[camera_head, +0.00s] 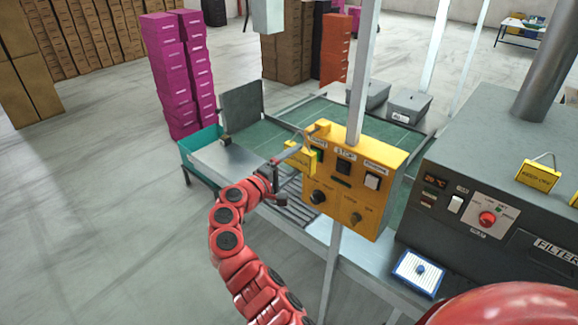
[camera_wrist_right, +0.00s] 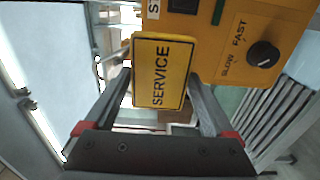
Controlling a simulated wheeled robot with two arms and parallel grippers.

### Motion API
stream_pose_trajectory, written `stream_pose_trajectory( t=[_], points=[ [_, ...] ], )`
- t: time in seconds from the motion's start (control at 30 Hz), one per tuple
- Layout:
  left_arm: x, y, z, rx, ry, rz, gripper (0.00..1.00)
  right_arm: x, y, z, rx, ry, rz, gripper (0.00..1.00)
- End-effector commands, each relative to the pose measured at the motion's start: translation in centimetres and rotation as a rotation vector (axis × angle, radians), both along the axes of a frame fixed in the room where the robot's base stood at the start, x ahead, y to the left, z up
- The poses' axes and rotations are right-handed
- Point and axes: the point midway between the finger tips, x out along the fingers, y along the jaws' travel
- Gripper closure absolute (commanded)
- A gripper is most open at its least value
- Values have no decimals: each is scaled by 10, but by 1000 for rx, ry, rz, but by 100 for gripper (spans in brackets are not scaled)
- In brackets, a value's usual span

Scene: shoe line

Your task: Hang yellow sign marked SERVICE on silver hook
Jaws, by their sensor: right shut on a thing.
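The yellow sign marked SERVICE (camera_wrist_right: 160,72) is between the two fingers of my right gripper (camera_wrist_right: 160,80) in the right wrist view, its lettering running sideways. In the head view the sign (camera_head: 299,158) is at the left side of the yellow control box (camera_head: 357,180), and my right gripper (camera_head: 283,163) is shut on it. I cannot tell whether the sign touches the box. My left gripper is not in view.
The control box carries knobs and buttons and is mounted on a metal post (camera_head: 362,75). Behind it runs a green conveyor (camera_head: 262,140). A grey machine (camera_head: 490,130) with another yellow sign (camera_head: 538,175) stands at the right.

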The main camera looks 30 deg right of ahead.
Motion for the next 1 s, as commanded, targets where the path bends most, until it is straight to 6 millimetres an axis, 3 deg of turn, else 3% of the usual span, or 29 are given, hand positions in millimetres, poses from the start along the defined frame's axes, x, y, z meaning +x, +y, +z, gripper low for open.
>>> stream_pose_trajectory(
  t=[0.6, 1.0],
  points=[
    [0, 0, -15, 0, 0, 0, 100, 15, -38, -7, 2, -1, -3, 76],
    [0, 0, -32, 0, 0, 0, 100, 19, -47, -15, 0, -1, 0, 76]
  ],
)
